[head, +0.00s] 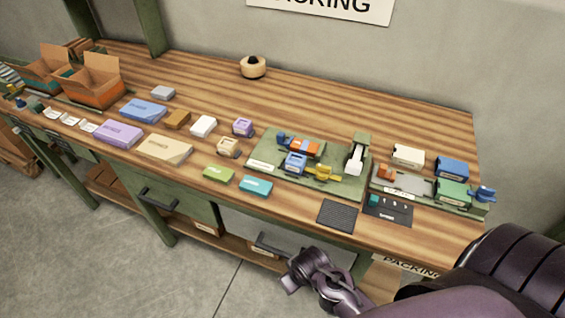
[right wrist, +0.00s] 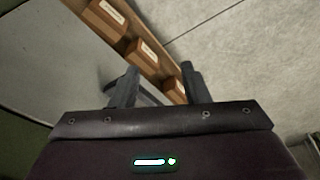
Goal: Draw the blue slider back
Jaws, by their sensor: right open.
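A green fixture board (head: 262,165) on the workbench carries blue, orange and yellow parts. A blue block (head: 295,162) sits at its front middle and a smaller blue part (head: 283,138) behind it. A second fixture at the right holds a blue block (head: 452,168) and a blue piece (head: 484,194) at its end. I cannot tell which of these blue parts is the slider. My left gripper is out of view.
A dark ribbed pad (head: 338,215) lies at the bench's front edge. Coloured boxes lie along the left, with open cartons (head: 95,80) at the far left. The back of the bench is mostly clear. Brown boxes (right wrist: 148,52) sit on the lower shelf.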

